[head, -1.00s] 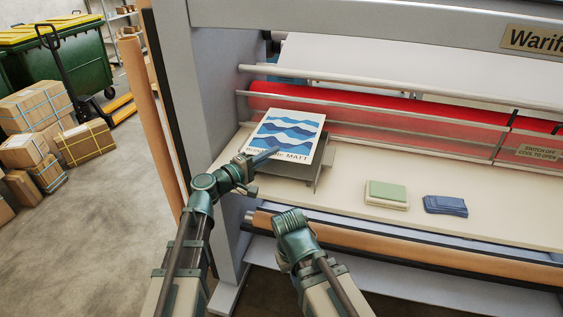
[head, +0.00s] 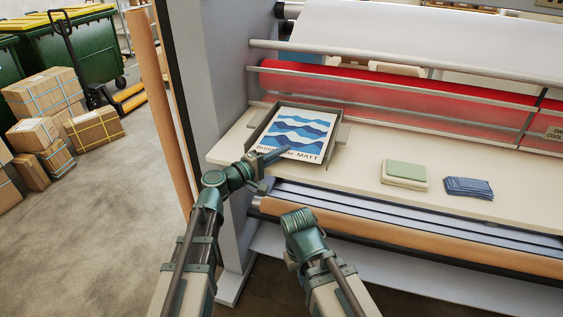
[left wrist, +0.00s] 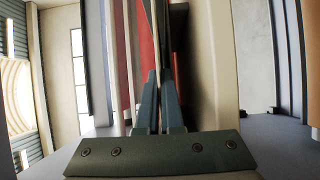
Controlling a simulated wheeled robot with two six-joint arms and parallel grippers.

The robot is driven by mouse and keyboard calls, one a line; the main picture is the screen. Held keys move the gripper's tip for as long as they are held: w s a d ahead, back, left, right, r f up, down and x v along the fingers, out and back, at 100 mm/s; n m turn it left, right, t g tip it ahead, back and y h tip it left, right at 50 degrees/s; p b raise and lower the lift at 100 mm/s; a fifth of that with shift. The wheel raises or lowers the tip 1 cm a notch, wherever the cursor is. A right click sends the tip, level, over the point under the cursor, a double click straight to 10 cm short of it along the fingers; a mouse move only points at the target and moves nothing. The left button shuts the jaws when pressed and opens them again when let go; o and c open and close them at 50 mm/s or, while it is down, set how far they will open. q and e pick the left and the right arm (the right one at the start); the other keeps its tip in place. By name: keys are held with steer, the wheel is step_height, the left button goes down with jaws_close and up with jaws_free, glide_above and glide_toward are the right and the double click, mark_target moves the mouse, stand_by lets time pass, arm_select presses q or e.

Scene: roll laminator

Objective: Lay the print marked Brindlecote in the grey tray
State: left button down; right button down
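The print (head: 299,123), white with blue waves, lies face up within the walls of the grey tray (head: 335,136) on the laminator's table. Its lettering ends in "MATT"; my gripper hides the middle of the name. My left gripper (head: 277,154) is at the print's near edge, its fingers close together on that edge. In the left wrist view the fingers (left wrist: 158,100) show with a thin sheet edge between them. I cannot tell whether the print rests fully on the tray floor. My right arm shows at lower centre, but its fingertips are hidden.
A green-topped pad (head: 405,172) and a blue cloth stack (head: 468,187) lie on the table (head: 350,170) to the right. A red roller (head: 400,98) behind a clear guard runs across the back. The laminator's grey side frame (head: 218,80) stands left of the tray.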

arm_select(q)
steer(key=shift+f, duration=0.65)
steer(key=shift+r, duration=0.15)
arm_select(e)
steer(key=shift+f, duration=0.5)
steer(key=shift+f, duration=0.1)
arm_select(q)
steer(key=c, duration=1.5)
jaws_free()
steer(key=o, duration=0.4)
